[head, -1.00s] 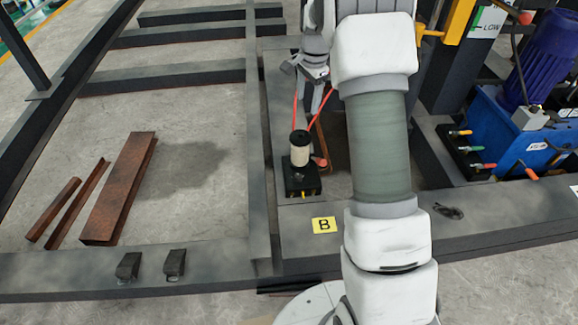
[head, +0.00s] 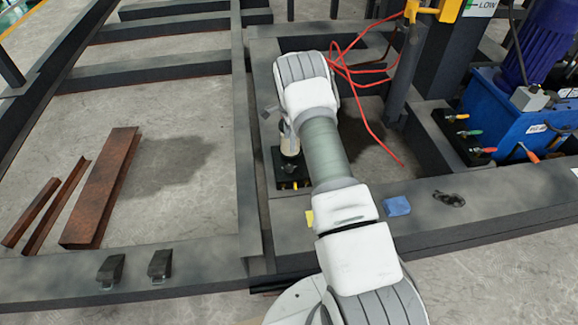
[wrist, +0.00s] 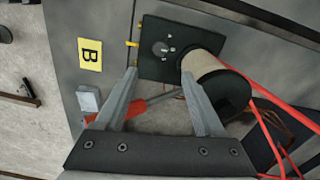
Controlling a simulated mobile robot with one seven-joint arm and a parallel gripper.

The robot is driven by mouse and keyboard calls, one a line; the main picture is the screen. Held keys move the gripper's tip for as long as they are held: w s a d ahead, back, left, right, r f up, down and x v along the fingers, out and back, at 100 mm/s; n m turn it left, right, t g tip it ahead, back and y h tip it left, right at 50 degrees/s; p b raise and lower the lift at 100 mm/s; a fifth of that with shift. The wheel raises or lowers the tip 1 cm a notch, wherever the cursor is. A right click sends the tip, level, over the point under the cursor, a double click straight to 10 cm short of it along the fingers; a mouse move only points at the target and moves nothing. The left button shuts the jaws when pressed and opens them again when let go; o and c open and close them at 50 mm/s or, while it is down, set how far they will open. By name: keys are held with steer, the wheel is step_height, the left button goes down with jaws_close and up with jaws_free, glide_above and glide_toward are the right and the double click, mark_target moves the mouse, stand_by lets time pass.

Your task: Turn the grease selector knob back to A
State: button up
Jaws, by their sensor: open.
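The black grease block (wrist: 150,62) lies at the top of the wrist view. A small round grey disc (wrist: 161,47) on its face, with pale marks beside it, looks like the selector knob; I cannot read its setting. A pale cylinder with a black end (wrist: 213,75) stands on the block. My gripper (wrist: 160,74) is open, its fingers either side of an empty gap below the disc, the right finger close to the cylinder. A red-gripped lever (wrist: 136,107) shows between the fingers. In the head view, my arm partly covers the block (head: 279,170) and the cylinder (head: 289,146).
A blue item (head: 397,206) lies on the front beam. Red hoses (head: 372,122) hang right of my arm. A blue pump unit (head: 505,108) stands at right; rusty steel pieces (head: 103,188) lie at left.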

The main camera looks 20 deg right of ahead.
mark_target(290, 166)
step_height(290, 166, down, 13)
steer(key=b, duration=0.4)
steer(key=shift+f, duration=0.15)
jaws_close()
